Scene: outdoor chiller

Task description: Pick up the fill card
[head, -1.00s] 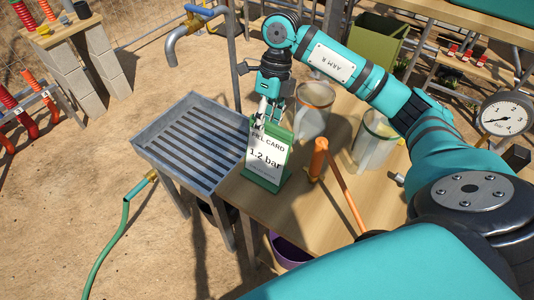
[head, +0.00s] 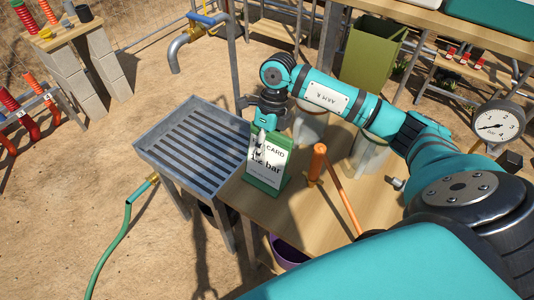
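The fill card (head: 266,170) is a white card with black print in a green stand on the wooden table (head: 325,205), near its left edge. It stands upright and leans back a little. My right gripper (head: 258,146) points down in front of the card's upper left part and covers some of its print. Its fingers are small and pale against the card, so I cannot tell whether they are apart or touch the card. My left gripper is not in the head view.
A slatted grey metal tray (head: 198,145) adjoins the table on the left. An orange-handled tool (head: 317,162) stands right of the card. Clear containers (head: 310,125) stand behind, partly hidden by my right arm. A pressure gauge (head: 497,122) is at the right.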

